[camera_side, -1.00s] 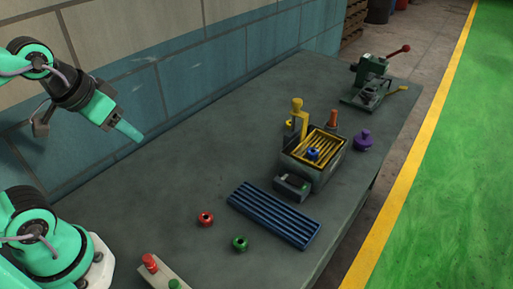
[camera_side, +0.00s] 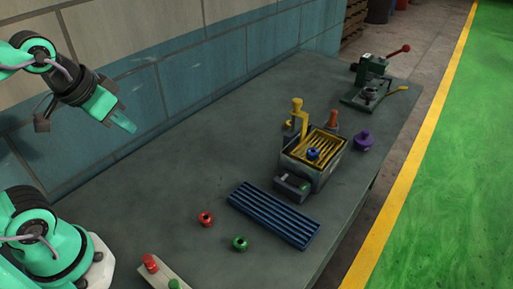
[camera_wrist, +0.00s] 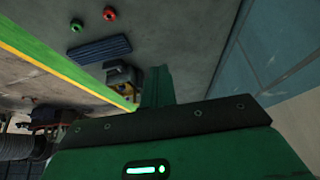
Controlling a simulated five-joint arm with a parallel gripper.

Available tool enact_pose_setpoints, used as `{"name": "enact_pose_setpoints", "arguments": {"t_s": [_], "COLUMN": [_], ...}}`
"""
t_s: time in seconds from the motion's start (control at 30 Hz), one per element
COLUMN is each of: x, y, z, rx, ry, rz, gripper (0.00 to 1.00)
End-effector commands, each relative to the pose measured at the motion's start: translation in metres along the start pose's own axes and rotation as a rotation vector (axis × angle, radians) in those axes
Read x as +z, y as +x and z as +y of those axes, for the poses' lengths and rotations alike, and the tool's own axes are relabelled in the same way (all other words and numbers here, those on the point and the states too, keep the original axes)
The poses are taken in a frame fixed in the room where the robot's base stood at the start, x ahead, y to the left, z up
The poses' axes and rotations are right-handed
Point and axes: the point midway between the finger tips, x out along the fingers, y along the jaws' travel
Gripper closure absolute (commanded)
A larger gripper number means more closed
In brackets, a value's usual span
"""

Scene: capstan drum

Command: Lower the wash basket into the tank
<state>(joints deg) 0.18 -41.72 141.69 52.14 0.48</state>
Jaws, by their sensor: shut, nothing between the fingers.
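The wash tank (camera_side: 312,172) is a grey box toward the right of the table. The yellow slatted basket (camera_side: 331,144) sits at the tank's top with a blue round piece (camera_side: 313,153) on it; how deep it sits I cannot tell. A yellow post with an arm (camera_side: 297,118) stands at the tank's back left. My gripper (camera_side: 130,127) is shut and empty, raised at the upper left, far from the tank. In the wrist view my gripper (camera_wrist: 158,85) partly covers the tank (camera_wrist: 120,75).
A blue ribbed rack (camera_side: 273,213) lies before the tank. A red ring (camera_side: 206,219) and a green ring (camera_side: 240,243) lie left of it. A purple knobbed piece (camera_side: 363,140) and an orange piece (camera_side: 333,119) are near the tank. A green lever device (camera_side: 373,85) stands behind.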

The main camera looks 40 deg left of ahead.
Motion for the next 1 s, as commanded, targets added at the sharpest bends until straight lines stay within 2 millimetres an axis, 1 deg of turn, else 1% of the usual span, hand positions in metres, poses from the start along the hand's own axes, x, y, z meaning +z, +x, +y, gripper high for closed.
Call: {"name": "enact_pose_setpoints", "arguments": {"t_s": [0.17, 0.27, 0.5, 0.67, 1.0], "x": [-0.020, -0.036, -0.082, -0.113, -0.175], "y": [-0.006, -0.010, -0.018, -0.019, -0.014], "z": [0.002, 0.004, 0.011, 0.016, 0.031], "rx": [0.005, 0.008, 0.021, 0.029, 0.049], "ry": [0.029, 0.053, 0.125, 0.174, 0.277], "rz": [-0.016, -0.029, -0.064, -0.087, -0.136], "gripper": [1.00, 1.00, 1.00, 1.00, 1.00]}}
